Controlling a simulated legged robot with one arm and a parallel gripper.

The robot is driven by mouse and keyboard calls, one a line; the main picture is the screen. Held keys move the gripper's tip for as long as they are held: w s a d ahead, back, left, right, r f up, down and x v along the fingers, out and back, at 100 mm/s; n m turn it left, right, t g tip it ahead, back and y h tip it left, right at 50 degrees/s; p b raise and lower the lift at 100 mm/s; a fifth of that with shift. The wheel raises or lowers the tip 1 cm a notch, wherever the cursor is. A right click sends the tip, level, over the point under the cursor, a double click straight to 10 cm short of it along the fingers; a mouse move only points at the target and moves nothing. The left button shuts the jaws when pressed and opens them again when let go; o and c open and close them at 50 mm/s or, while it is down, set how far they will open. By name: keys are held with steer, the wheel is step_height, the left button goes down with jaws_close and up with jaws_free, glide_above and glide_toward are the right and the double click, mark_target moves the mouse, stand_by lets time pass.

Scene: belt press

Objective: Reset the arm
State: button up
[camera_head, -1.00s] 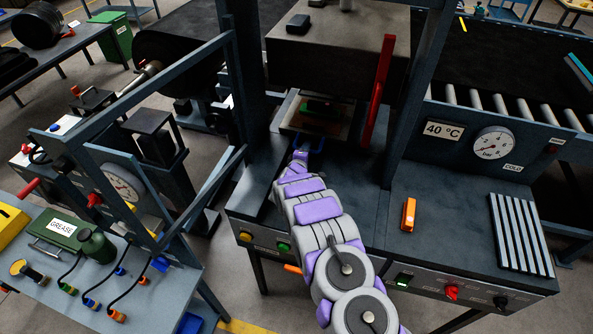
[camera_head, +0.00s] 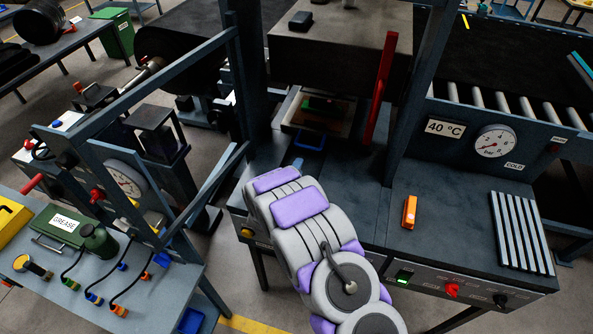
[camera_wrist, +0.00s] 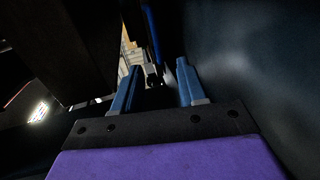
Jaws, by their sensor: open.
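My gripper (camera_wrist: 157,88) is open in the wrist view, with its two blue fingers apart and nothing between them. In the head view my grey and purple arm reaches from the lower right toward the press bench, and my gripper is mostly hidden behind the arm. A tray (camera_head: 290,128) with a blue handle (camera_head: 310,142) sits in the press opening, with a dark green piece on it. The arm's far end is in front of the tray and apart from it. A blue bar (camera_wrist: 152,35) shows beyond the fingers in the wrist view.
The press block (camera_head: 335,60) hangs above the tray, with a red lever (camera_head: 380,88) at its right. An orange-and-white object (camera_head: 409,212) and a ribbed plate (camera_head: 522,234) lie on the bench (camera_head: 455,205). A side table (camera_head: 95,285) with a grease box (camera_head: 58,226) stands at left.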

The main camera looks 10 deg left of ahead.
steer(key=shift+s+r, duration=0.15)
steer(key=shift+s, duration=0.15)
stand_by(0.4)
steer(key=shift+w+d+r+m+g+y, duration=0.1)
steer(key=shift+w+r+m+g+y, duration=0.2)
steer(key=shift+w+r+m+g, duration=0.15)
steer(key=s+d+r+m+g+y+b, duration=0.35)
steer(key=s+d+r+m+g, duration=0.4)
steer(key=s+d+r, duration=0.35)
steer(key=s+d+r+m+g+h+b, duration=0.1)
steer(key=s+d+m+g, duration=0.2)
steer(key=s, duration=1)
steer(key=s+d+r+m+g+b, duration=0.2)
steer(key=s+d+m+g, duration=0.1)
steer(key=s+d, duration=0.6)
steer(key=s+d+r+m+g+h+b, duration=0.1)
steer(key=s+d, duration=0.5)
steer(key=s, duration=1.1)
steer(key=shift+d+r+m+g+h+b, duration=0.15)
steer(key=shift+r+m+g+h+b, duration=0.25)
steer(key=shift+m+g, duration=0.55)
